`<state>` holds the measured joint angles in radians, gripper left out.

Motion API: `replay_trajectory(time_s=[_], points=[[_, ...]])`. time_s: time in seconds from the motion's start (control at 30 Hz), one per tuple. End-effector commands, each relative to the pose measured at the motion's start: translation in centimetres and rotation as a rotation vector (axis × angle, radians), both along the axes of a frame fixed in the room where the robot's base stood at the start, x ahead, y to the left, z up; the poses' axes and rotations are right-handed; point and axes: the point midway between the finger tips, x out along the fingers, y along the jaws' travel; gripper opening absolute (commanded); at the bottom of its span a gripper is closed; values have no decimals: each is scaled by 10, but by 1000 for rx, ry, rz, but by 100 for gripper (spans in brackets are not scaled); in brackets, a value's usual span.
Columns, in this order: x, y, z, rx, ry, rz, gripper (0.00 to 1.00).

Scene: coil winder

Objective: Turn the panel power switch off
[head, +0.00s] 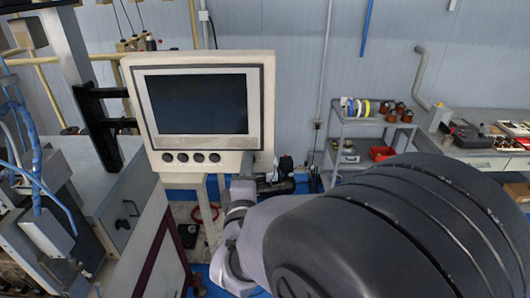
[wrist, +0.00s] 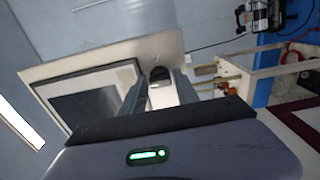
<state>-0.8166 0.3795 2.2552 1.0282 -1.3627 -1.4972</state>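The control panel (head: 258,110) is a cream box with a dark screen (head: 197,104) and a row of several dark round knobs (head: 198,157) below it. In the wrist view the panel (wrist: 165,50) is tilted, with its screen (wrist: 85,100) at left. A dark rounded knob (wrist: 160,73) shows between the two fingers of my gripper (wrist: 160,80); I cannot tell whether it is the power switch or its setting. The fingers are apart, one on each side of it; contact is unclear. In the head view my gripper is at the panel's lower right corner, mostly hidden.
A machine with blue cables (head: 40,180) stands at left, beside a grey cabinet (head: 115,200). A grey shelf cart (head: 365,125) with spools stands behind at right, near a workbench (head: 480,150). My arm covers the lower right of the head view.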

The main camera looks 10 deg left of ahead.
Motion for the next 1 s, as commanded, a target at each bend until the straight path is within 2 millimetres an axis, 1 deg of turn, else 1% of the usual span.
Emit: replay_trajectory(time_s=[0.03, 0.07, 0.33, 0.47, 0.57, 0.67, 0.83, 0.9, 1.0], points=[[0, 0, 0, 0, 0, 0, 49], [0, 0, 0, 0, 0, 0, 51], [0, 0, 0, 1, 1, 0, 51], [-10, -2, 0, 1, 1, 2, 51], [-31, -6, 0, 1, 1, 3, 51], [-60, -13, -1, 0, 1, 4, 51], [-116, -26, 0, 1, 0, 8, 51], [-121, -28, -10, 10, -9, -4, 51], [-131, -31, -12, 8, -7, -8, 51]])
